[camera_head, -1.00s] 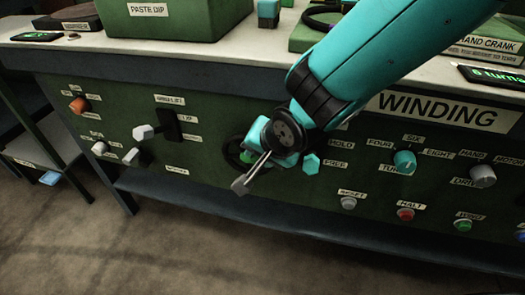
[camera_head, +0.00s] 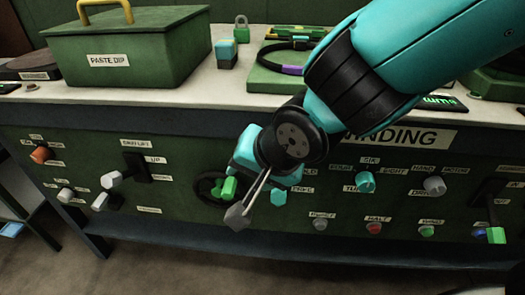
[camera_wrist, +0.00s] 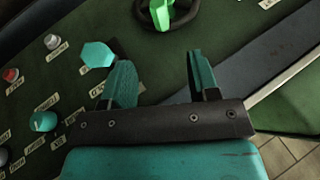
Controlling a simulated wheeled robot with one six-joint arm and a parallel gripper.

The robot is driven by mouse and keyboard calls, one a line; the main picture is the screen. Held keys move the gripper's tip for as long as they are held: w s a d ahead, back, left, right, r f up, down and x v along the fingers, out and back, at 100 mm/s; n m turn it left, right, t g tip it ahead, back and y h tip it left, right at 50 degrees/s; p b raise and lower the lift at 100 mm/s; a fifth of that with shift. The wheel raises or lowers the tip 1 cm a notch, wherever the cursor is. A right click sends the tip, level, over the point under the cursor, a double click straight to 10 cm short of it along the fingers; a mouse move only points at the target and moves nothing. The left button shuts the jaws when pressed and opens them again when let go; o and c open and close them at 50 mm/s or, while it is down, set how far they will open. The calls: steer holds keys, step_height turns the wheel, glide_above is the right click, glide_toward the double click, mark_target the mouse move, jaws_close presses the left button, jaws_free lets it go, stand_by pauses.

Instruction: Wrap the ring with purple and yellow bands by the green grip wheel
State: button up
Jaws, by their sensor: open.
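A black ring (camera_head: 270,47) with a purple band (camera_head: 292,70) lies on a green plate on the bench top, partly hidden behind my arm. I cannot make out a yellow band. The black hand wheel (camera_head: 205,192) with a green grip (camera_head: 228,188) is on the green front panel. My gripper (camera_head: 240,213) is open and empty, just right of the wheel and in front of the panel. In the wrist view my gripper (camera_wrist: 160,66) shows two parted fingers, with the green grip (camera_wrist: 161,12) beyond the gap, apart from them.
The front panel carries several knobs, including a teal hexagonal knob (camera_head: 278,198) close to my gripper and a teal dial (camera_head: 365,182). The green paste dip box (camera_head: 130,50), a small block (camera_head: 226,54) and a green padlock (camera_head: 242,29) stand on the bench. Floor is open in front.

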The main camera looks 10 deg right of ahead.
steer(key=shift+p+v, duration=0.4)
steer(key=shift+v, duration=1.95)
